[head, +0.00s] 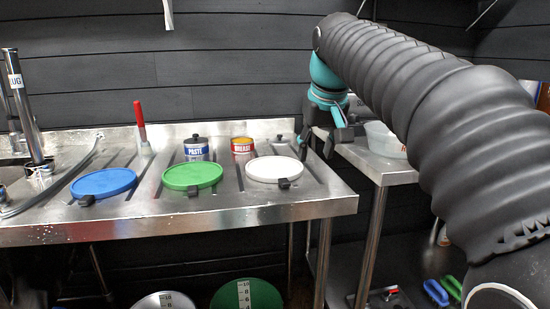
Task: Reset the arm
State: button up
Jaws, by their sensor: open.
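My gripper (316,146) is open and points down, with nothing seen between its fingers. It hangs at the right end of the steel counter (230,216), near the gap to the second steel table. My arm, in a dark ribbed sleeve, reaches in from the right and bends down at a teal wrist. The white lid (272,168) with a dark clip lies on the counter, left of and in front of my gripper.
A tap (24,105) stands left. A whitish tub (384,139) is on the right table (383,174). A dark wall stands behind.

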jog(key=s+d+f+m, duration=0.1)
jog(key=s+d+f, duration=0.2)
jog(key=s+f, duration=0.9)
jog(key=s+d+f+m, duration=0.1)
jog(key=s+d+f, duration=0.3)
jog(key=s+f, duration=0.8)
jog(key=shift+s+d+f+m+t+h, duration=0.2)
jog(key=shift+s+m+t+h, duration=0.15)
jog(key=shift+s, duration=0.7)
jog(key=shift+a, duration=0.2)
